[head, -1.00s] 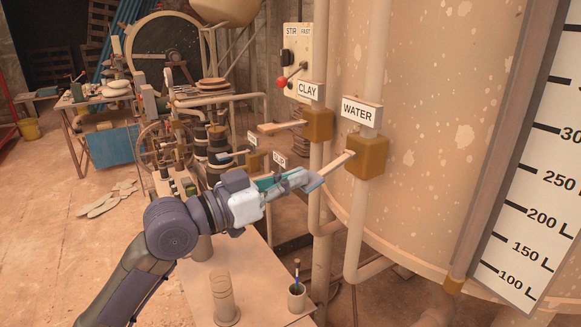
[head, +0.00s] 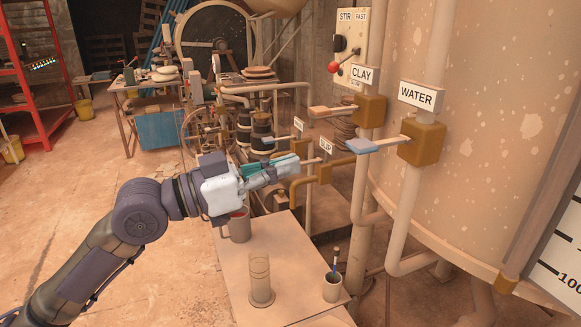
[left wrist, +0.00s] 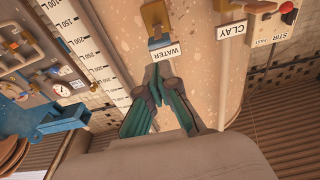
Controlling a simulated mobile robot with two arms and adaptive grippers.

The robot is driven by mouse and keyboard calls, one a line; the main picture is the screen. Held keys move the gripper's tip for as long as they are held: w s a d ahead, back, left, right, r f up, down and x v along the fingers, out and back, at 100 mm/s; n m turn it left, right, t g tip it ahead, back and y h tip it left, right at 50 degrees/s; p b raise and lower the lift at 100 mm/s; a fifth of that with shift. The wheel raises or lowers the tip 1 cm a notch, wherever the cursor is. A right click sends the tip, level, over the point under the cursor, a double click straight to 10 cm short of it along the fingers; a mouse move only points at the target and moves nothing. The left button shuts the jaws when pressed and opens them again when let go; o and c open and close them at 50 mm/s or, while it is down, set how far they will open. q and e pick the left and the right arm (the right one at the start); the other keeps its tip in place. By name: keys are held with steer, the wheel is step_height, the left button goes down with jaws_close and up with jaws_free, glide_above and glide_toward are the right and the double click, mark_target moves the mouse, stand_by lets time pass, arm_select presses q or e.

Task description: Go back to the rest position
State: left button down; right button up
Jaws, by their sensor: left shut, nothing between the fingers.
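My left gripper (head: 292,164) is shut and empty, in front of the pipes left of the tank. It is apart from the water valve's lever, whose flat blue end (head: 361,146) points left from the brown valve block (head: 422,144) under the WATER sign (head: 416,95). In the left wrist view the gripper's fingertips (left wrist: 157,75) are together, with the blue lever end (left wrist: 160,42) beyond them. My right gripper is not in view.
The clay valve (head: 369,110) and stir panel (head: 350,45) are above right. Below the arm, a table (head: 235,290) holds a mug (head: 239,228), a clear cylinder (head: 260,280) and a cup with a brush (head: 332,288). Open floor lies left.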

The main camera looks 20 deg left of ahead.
arm_select(q)
steer(key=shift+a, duration=0.1)
